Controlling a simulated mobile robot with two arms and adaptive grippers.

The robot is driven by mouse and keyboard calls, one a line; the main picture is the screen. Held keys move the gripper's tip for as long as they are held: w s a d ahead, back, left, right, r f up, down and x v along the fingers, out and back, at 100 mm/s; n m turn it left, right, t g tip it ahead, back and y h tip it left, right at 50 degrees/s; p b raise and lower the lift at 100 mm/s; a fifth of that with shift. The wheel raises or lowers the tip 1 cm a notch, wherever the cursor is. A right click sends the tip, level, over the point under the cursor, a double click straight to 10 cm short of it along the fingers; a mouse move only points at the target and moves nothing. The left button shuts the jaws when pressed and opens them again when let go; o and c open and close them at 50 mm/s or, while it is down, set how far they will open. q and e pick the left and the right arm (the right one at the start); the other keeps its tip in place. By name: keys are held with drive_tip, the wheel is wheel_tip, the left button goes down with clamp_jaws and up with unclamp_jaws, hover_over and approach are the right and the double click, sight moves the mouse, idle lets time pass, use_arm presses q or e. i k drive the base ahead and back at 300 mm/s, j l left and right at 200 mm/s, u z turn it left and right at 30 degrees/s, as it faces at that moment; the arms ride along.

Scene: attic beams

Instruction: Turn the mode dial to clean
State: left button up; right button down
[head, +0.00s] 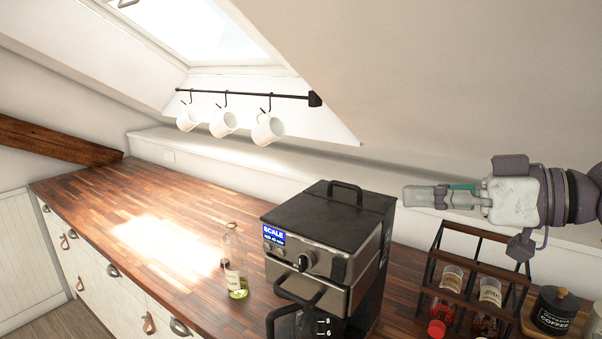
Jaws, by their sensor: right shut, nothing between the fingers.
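A black and steel machine (330,230) stands on the wooden counter. A blue display (274,235) at the upper left of the front reads "SCALE", with a smaller line below that is hard to read. The dial's pointer mark is too small to read. My right gripper (410,196) comes in from the right, shut and empty. It points left, appears at the height of the machine's top and right of it, and is apart from the dial. My left gripper is out of view.
A glass bottle (234,262) stands left of the machine. A black handle (298,304) juts from the machine's lower front. A rack (470,262) with bottles and a dark coffee canister (555,312) stand at right. White mugs (267,129) hang from a rail. The left counter is clear.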

sight(306, 260)
drive_tip(key=k+j, duration=0.2)
drive_tip(key=k, duration=0.25)
drive_tip(key=k+j, duration=0.25)
drive_tip(key=k, duration=0.2)
drive_tip(key=k+j, duration=0.2)
drive_tip(key=k, duration=0.25)
